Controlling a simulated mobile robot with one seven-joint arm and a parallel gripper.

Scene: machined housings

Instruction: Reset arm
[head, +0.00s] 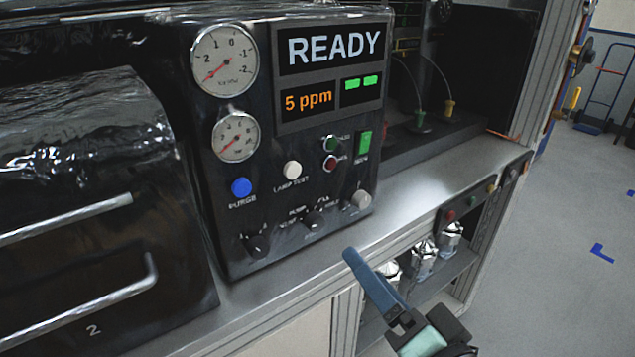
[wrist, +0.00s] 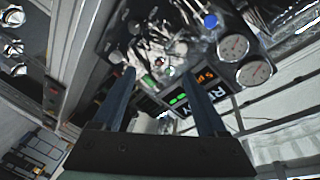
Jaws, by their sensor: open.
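My gripper (head: 352,262) shows at the lower middle of the head view, in front of the metal ledge below a dark control panel. In the wrist view my gripper (wrist: 160,75) has its two blue fingers spread apart, with nothing between them. The control panel (head: 280,215) stands left of and behind my gripper. Its display (head: 333,47) reads READY and 5 ppm, with two green bars lit. The display also shows in the wrist view (wrist: 205,90), tilted, beyond the fingers. My gripper appears apart from the panel.
Two round gauges (head: 224,62), a blue button (head: 241,187), a white button (head: 292,170) and several knobs are on the panel. A drawer-like unit with metal handles (head: 75,218) is at left. Shiny metal fittings (head: 424,258) sit on a shelf under the ledge. Open floor (head: 570,230) lies at right.

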